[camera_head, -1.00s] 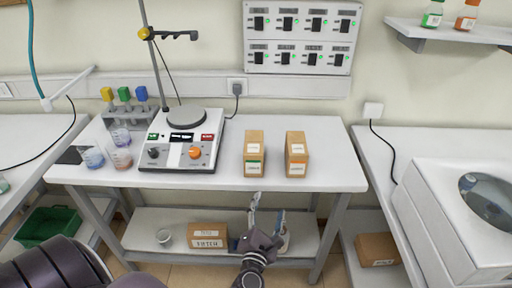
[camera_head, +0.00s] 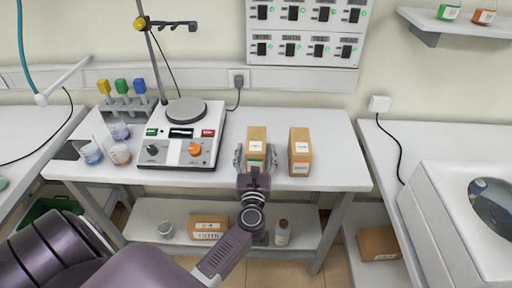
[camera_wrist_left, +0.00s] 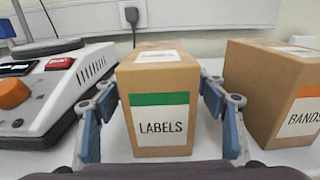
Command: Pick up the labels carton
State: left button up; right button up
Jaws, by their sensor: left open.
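The labels carton (camera_head: 257,136) is a brown box with a green stripe and a white label, upright on the white table. In the left wrist view the carton (camera_wrist_left: 161,105) shows the word LABELS and stands between the fingers. My left gripper (camera_head: 255,160) is open, with one finger on each side of the carton. In the left wrist view the gripper (camera_wrist_left: 160,125) has gaps visible near its lower fingers; whether the tips touch the carton is unclear. My right gripper is not in view.
The bands carton (camera_head: 300,150) stands close on the right, also seen in the left wrist view (camera_wrist_left: 285,90). A hotplate stirrer (camera_head: 183,140) stands to the left. The table's right end (camera_head: 340,150) is clear.

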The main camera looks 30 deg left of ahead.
pick_arm(q)
jog(key=shift+x, duration=0.75)
jog(key=shift+c, duration=0.3)
jog(key=shift+f, duration=0.1)
jog(key=c, duration=1.2)
jog(key=shift+c, duration=0.2)
